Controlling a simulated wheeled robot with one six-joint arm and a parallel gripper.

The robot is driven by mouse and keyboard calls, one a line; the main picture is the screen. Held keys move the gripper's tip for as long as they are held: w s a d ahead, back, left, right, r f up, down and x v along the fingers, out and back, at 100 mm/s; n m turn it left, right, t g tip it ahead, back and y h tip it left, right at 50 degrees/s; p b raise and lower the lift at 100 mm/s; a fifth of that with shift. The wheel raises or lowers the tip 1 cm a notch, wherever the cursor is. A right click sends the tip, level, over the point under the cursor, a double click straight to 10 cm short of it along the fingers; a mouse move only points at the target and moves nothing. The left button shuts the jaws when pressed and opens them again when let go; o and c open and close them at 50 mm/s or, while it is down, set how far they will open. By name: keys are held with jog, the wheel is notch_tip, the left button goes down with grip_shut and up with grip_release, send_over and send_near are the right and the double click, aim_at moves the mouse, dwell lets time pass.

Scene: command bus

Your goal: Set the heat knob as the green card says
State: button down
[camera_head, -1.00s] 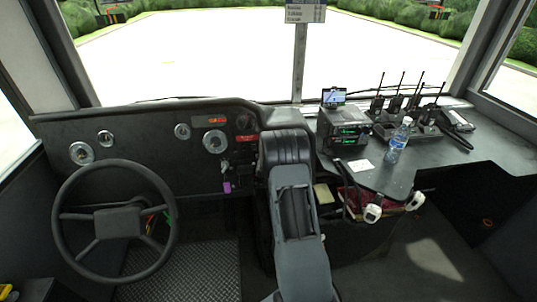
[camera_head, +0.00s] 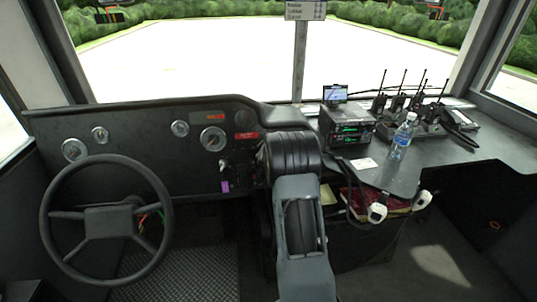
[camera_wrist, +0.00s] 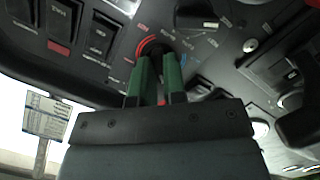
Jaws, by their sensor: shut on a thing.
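In the wrist view, a dark knob (camera_wrist: 154,46) with a red arc around its left side sits on the black dash panel, among small red, white and blue markings; it appears to be the heat knob. My gripper (camera_wrist: 158,58) is at this knob, its two green-sided fingers shut on it. The fingers hide much of the knob, and I cannot read its setting. In the head view my arm hides the gripper and knob. I cannot make out a green card in either view.
Rocker switches (camera_wrist: 62,22) and another dark knob (camera_wrist: 196,12) lie close to the gripper. In the head view, the steering wheel (camera_head: 54,190) is left of my arm. A radio unit (camera_head: 347,130), a water bottle (camera_head: 402,138) and several walkie-talkies stand on the right counter.

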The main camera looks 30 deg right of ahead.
jog(key=m+b, duration=0.1)
jog(key=b, duration=0.1)
jog(key=m+b, duration=0.1)
jog(key=shift+f+m+b, duration=0.3)
jog(key=shift+f+b, duration=0.05)
jog(key=m+b, duration=0.2)
jog(key=b, duration=0.3)
jog(key=shift+f+y+b, duration=0.2)
jog(key=shift+y+b, duration=0.1)
jog(key=shift+y, duration=0.1)
jog(key=m+b, duration=0.3)
jog(key=b, duration=0.3)
jog(key=shift+d+r+m+y, duration=0.1)
jog(key=shift+r+m+y, duration=0.05)
jog(key=shift+m+y, duration=0.2)
jog(key=m+b, duration=0.2)
jog(key=shift+r+t+y+b, duration=0.15)
jog(key=shift+t+y+b, duration=0.15)
jog(key=shift+b, duration=0.1)
jog(key=shift+s+r+m+y+b, duration=0.15)
jog(key=shift+m+b, duration=0.35)
jog(key=shift+m, duration=0.35)
jog(key=shift+w+r+m+y+b, duration=0.1)
jog(key=shift+m+b, duration=0.4)
jog(key=shift+m, duration=0.3)
jog(key=c, duration=1.2)
grip_release()
